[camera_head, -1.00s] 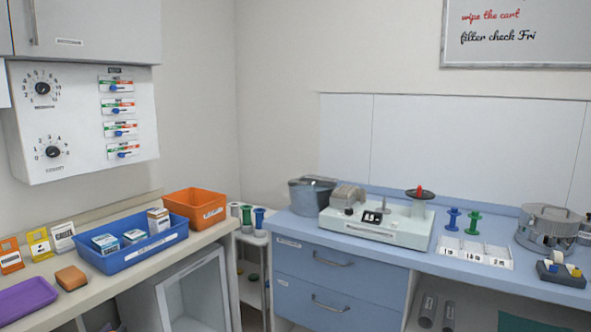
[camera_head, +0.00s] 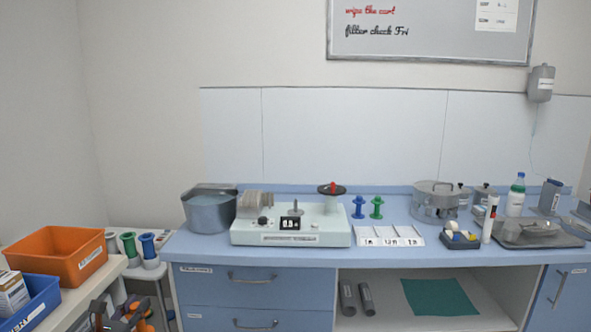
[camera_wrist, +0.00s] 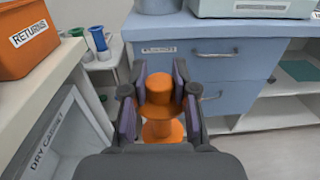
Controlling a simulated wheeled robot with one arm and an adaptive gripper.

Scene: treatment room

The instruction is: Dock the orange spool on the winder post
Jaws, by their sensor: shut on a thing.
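My gripper (camera_wrist: 160,95) is shut on the orange spool (camera_wrist: 160,118) in the wrist view, with a finger pad on each side of it. The spool is upright and in front of the blue drawers. In the head view, part of my gripper and an orange piece of the spool (camera_head: 143,325) show low at the left edge area. The winder (camera_head: 290,238) is a pale green machine on the blue counter. It has a short metal post (camera_head: 296,207) in the middle and a dark disc with a red knob (camera_head: 332,189) on the right.
A metal pot (camera_head: 209,210) stands left of the winder. Blue (camera_head: 358,208) and green (camera_head: 377,208) spools stand right, behind a numbered white tray (camera_head: 390,237). An orange returns bin (camera_head: 57,254) and several spools on a side stand (camera_head: 150,250) are at left.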

